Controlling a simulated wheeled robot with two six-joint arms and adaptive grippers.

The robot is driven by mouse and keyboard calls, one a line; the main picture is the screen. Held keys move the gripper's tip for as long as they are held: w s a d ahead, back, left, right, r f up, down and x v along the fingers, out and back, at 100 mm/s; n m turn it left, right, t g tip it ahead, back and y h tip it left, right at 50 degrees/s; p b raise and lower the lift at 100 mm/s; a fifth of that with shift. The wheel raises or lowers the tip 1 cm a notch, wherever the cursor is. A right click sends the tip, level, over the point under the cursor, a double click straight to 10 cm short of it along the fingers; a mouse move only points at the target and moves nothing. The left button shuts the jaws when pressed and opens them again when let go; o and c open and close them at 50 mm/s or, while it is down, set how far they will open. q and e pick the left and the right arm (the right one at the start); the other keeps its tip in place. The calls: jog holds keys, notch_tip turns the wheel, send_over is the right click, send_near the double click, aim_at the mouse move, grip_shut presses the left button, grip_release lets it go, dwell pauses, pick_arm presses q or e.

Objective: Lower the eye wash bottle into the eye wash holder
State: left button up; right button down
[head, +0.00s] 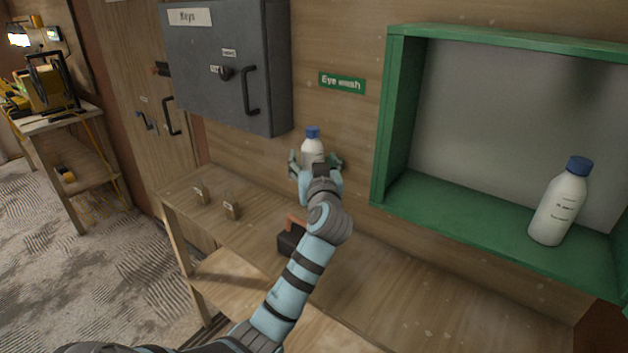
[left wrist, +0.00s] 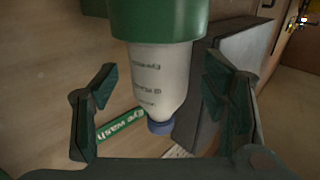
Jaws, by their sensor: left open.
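The eye wash bottle (head: 312,145), white with a blue cap, stands upright by the wooden wall below the "Eye wash" sign (head: 342,83). In the left wrist view the bottle (left wrist: 158,82) appears cap-down, with its base end inside the green eye wash holder (left wrist: 158,20). The holder is hidden behind my gripper and arm in the head view. My left gripper (head: 316,161) is open around the bottle. In the left wrist view its fingers (left wrist: 159,85) stand on both sides with gaps, not touching the bottle. My right gripper is not in view.
A second white bottle (head: 558,205) stands in the green-framed box (head: 450,205) at right. A grey key cabinet (head: 225,70) hangs at left. Two small tags (head: 231,207) and a dark, orange-handled object (head: 290,242) lie on the wooden bench (head: 400,290); its right part is clear.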

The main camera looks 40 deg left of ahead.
pick_arm(q)
jog(key=v, duration=1.2)
jog(key=s+d+f+m+g+h, duration=0.1)
jog(key=s+f+m+g+h, duration=0.2)
jog(key=f, duration=0.6)
jog(key=s+d+f+m+h, duration=0.2)
jog(key=s+f+h, duration=0.15)
jog(key=f, duration=0.65)
jog(key=s+d+f+m+g+h, duration=0.35)
jog(key=s+f, duration=0.35)
jog(key=s, duration=0.3)
jog(key=s+d+f+m+g+h, duration=0.2)
jog(key=s+d+f+g, duration=0.15)
jog(key=s+f, duration=0.45)
jog(key=s+a+f, duration=0.1)
jog(key=s+f, duration=0.2)
jog(key=f, duration=0.7)
jog(key=s+a+f, duration=0.1)
jog(key=s+f, duration=0.1)
jog(key=f, duration=0.9)
jog(key=s+f+n+g, duration=0.1)
jog(key=s+f, duration=0.8)
jog(key=s, duration=0.4)
jog(key=shift+a+f+g, duration=0.2)
jog(key=shift+f+g, duration=0.1)
jog(key=shift+f, duration=0.05)
